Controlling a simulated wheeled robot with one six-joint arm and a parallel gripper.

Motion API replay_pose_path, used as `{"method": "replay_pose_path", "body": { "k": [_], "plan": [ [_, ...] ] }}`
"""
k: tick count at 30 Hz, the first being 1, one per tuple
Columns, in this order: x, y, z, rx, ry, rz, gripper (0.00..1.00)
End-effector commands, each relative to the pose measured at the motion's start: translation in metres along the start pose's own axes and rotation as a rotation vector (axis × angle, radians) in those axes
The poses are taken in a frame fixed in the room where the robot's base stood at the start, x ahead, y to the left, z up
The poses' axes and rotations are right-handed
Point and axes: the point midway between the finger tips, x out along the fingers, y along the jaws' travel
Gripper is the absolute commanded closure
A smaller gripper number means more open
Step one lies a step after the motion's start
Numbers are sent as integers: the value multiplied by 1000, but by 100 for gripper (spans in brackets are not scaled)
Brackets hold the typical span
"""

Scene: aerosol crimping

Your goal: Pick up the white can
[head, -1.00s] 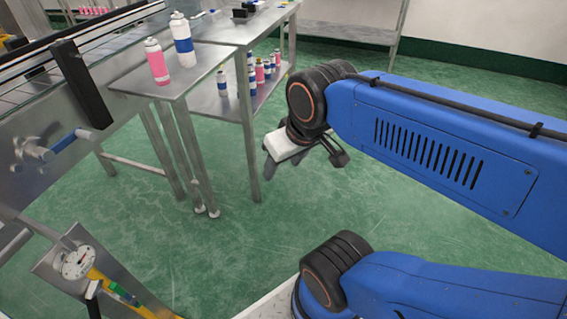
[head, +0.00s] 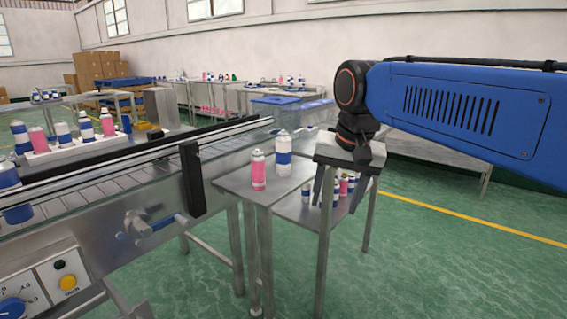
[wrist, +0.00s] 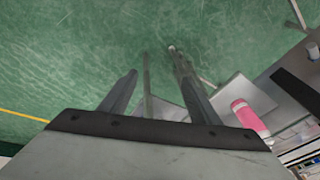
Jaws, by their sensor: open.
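The white can (head: 283,154), white with a blue band, stands upright on the near end of a small metal table. A pink can (head: 258,170) stands just left of it and closer. My gripper (head: 345,180) is open and empty, to the right of the white can, with its fingers pointing down. In the wrist view my gripper (wrist: 158,68) has its fingers apart over the floor and a table edge. The pink can (wrist: 251,120) shows right of the fingers there. I cannot make out the white can in that view.
The metal table (head: 235,187) adjoins a conveyor (head: 110,165) with a dark upright bracket (head: 191,178). Several cans stand on a lower shelf beneath my gripper. More cans (head: 85,125) stand beyond the conveyor. Green floor (head: 440,260) is free at the right.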

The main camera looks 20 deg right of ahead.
Motion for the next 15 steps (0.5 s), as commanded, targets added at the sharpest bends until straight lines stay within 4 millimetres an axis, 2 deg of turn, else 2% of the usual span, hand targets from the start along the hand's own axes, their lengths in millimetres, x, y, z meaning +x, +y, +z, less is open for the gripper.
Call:
{"method": "replay_pose_path", "body": {
  "k": [1, 6, 15],
  "plan": [
    [-11, -12, -16, 46, -12, 6, 44],
    [-45, -46, -58, 230, -52, 36, 44],
    [-91, -106, -127, 552, -107, 109, 44]
  ]
}}
